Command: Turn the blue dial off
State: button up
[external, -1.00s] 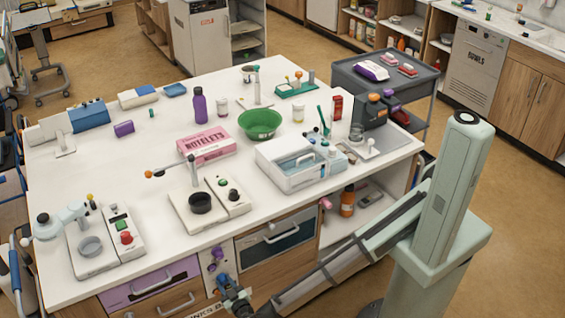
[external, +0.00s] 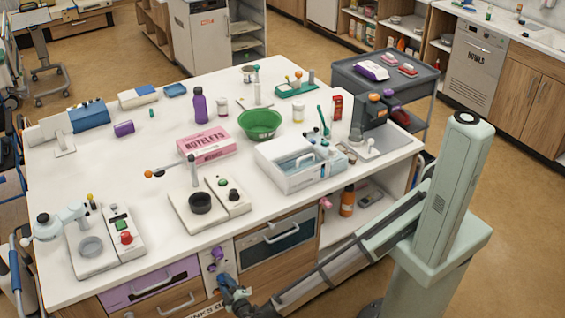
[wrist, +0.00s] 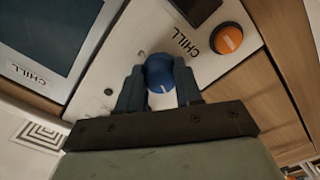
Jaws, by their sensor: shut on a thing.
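The blue dial (wrist: 159,75) sits on a pale panel marked "CHILL" in the wrist view. A white mark shows on its near side. My gripper (wrist: 160,85) has one dark finger on each side of the dial and is shut on it. In the external view my gripper (external: 228,285) is low at the front of the cabinet, against the narrow panel below the table edge. The dial is hidden there by my gripper.
An orange knob (wrist: 228,38) is on the same panel, near a dark display. A dark glass door (wrist: 45,35) lies to the left. In the external view, purple knobs (external: 217,254) sit just above my gripper, with a purple drawer (external: 150,284) to the left.

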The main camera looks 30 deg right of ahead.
jog(key=shift+n, duration=2.2)
jog(key=o, duration=1)
jog(key=shift+o, duration=0.2)
jog(key=shift+s, duration=0.1)
jog(key=s, duration=1.3)
jog(key=shift+s, duration=0.35)
